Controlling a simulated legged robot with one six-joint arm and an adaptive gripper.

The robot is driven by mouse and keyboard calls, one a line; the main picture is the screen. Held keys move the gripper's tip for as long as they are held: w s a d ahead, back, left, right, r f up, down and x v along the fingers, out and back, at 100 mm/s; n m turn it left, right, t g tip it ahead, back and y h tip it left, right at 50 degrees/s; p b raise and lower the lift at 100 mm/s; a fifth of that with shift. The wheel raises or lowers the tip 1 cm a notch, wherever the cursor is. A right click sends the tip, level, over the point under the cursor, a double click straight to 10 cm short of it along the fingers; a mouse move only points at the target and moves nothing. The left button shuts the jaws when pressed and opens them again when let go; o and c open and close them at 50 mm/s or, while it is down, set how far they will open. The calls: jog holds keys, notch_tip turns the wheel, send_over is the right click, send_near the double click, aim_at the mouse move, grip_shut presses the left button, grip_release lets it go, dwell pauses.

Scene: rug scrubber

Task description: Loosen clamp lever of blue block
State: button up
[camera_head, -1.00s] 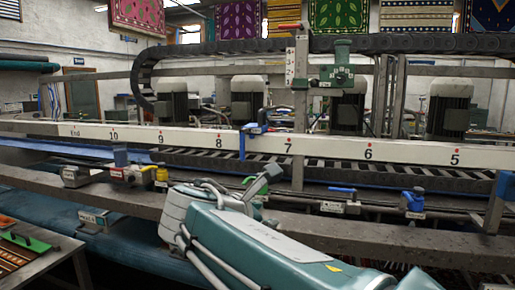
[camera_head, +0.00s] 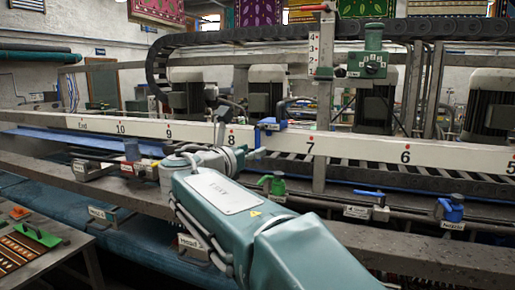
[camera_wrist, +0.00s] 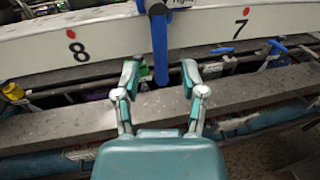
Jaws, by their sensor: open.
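The blue block (camera_head: 270,124) is mounted on the white numbered rail (camera_head: 345,148), between the 8 and the 7. In the wrist view its blue clamp lever (camera_wrist: 159,48) hangs straight down across the rail, and the block itself is mostly cut off at the top edge. My gripper (camera_wrist: 160,76) is open and empty, with one finger on each side of the lever's lower end in the picture. I cannot tell whether the fingers are level with it in depth; no contact shows. In the head view my gripper (camera_head: 252,143) is beside the block, and covers part of the lever.
A grey metal beam (camera_head: 420,245) runs along the front below the rail.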

jog(key=shift+x, duration=1.45)
